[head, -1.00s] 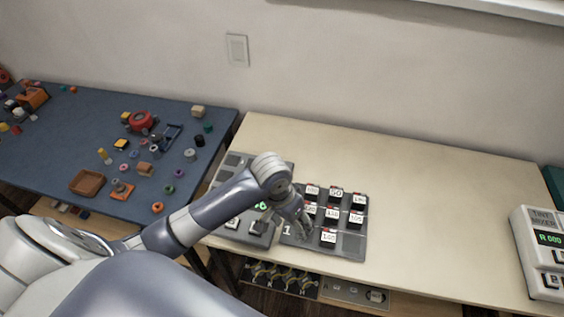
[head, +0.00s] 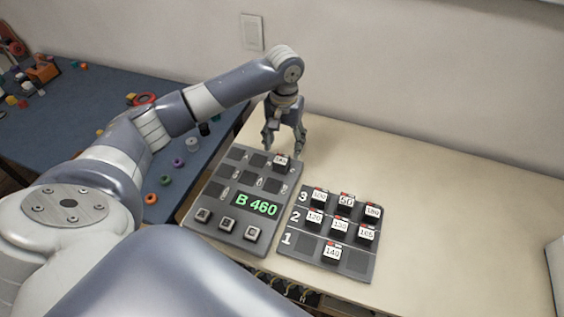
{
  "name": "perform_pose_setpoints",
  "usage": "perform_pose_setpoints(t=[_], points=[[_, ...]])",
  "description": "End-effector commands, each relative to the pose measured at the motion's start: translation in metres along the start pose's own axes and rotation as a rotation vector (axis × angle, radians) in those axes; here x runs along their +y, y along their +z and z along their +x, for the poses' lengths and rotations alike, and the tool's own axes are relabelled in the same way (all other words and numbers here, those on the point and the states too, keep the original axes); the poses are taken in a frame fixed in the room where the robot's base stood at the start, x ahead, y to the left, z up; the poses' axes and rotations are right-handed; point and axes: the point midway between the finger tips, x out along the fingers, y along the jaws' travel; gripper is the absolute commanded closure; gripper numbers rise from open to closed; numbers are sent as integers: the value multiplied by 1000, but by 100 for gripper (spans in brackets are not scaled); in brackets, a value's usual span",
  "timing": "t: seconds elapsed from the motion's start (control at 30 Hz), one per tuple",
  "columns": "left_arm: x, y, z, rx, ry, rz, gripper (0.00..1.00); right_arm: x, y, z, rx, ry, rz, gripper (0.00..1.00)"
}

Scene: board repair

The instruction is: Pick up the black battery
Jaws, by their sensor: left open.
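A small black piece (head: 204,129), upright and partly behind my left arm, stands near the right edge of the blue table; it looks like the black battery, but it is too small to be sure. My left gripper (head: 284,146) is open and empty, fingers pointing down, over the cream table just behind the far right corner of the grey board. It is to the right of the black piece and well apart from it. My right gripper is not in view.
The grey board (head: 217,233) reads "B 460" and holds one labelled block (head: 281,161) close to my left fingertips. A dark tray (head: 300,267) carries several numbered blocks. Small coloured parts lie on the blue table (head: 115,112). The cream table (head: 450,200) is clear to the right.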

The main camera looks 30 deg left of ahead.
Motion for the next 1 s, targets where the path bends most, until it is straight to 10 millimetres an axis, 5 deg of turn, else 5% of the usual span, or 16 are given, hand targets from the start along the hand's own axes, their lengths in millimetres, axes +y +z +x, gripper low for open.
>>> perform_pose_setpoints(t=[0.5, 0.8, 1.0], points=[[-5, -6, 59, 0, -1, 2, 42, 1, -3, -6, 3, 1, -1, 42], [-5, -6, 66, 2, 0, 3, 42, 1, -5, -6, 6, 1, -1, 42], [-5, -6, 66, 3, 0, 3, 82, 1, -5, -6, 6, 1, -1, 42]])
